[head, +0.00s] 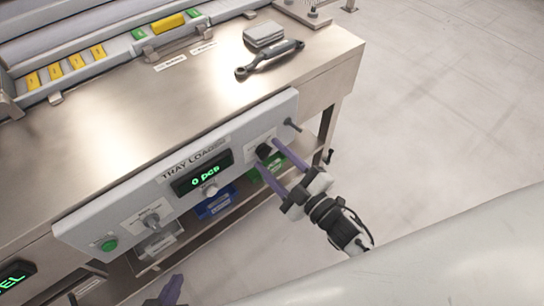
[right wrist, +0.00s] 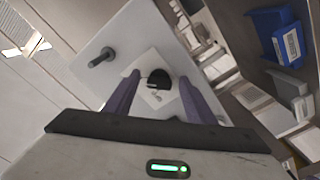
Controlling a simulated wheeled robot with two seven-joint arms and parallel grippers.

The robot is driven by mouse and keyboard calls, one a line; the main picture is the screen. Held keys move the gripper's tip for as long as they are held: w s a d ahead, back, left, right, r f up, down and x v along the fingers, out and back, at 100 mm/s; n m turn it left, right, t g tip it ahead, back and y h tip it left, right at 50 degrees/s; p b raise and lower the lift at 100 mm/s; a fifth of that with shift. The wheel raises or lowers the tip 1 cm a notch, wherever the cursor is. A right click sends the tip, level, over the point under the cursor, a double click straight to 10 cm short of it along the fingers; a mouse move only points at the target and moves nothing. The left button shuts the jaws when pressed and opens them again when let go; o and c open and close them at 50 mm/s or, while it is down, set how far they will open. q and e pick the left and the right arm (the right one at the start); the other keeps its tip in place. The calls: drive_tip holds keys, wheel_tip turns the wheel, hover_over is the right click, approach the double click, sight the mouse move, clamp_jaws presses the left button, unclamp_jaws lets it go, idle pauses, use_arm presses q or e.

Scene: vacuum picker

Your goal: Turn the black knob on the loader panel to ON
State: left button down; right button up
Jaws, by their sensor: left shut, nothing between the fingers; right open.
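The black knob (head: 264,151) sits at the right end of the grey loader panel (head: 130,205), on a pale label plate. My right gripper (head: 268,154) is open at the panel, its two purple fingers on either side of the knob. In the right wrist view, the knob (right wrist: 159,77) shows between the fingertips (right wrist: 160,80), with gaps on both sides. I cannot read the knob's label or setting. My left gripper (head: 172,291) is at the bottom edge, partly cut off, shut and empty, away from the panel.
A dark peg (head: 292,125) sticks out beside the knob. The panel also has a green display (head: 203,180), a small round knob (head: 210,190), a switch (head: 151,219) and a green button (head: 108,244). Blue and green bins stand below. A wrench (head: 270,59) lies on the metal table.

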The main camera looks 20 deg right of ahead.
drive_tip(key=v, duration=0.9)
drive_tip(key=shift+s, duration=0.35)
drive_tip(key=shift+d, duration=0.1)
drive_tip(key=s+a+f+m+g+h, duration=0.2)
drive_tip(key=s+f+m+g+h, duration=0.1)
drive_tip(key=s+f+m+g, duration=0.5)
wheel_tip(320, 180, down, 4)
drive_tip(key=s+m, duration=0.1)
drive_tip(key=m, duration=0.1)
drive_tip(key=shift+m+h, duration=0.3)
drive_tip(key=shift+r, duration=0.15)
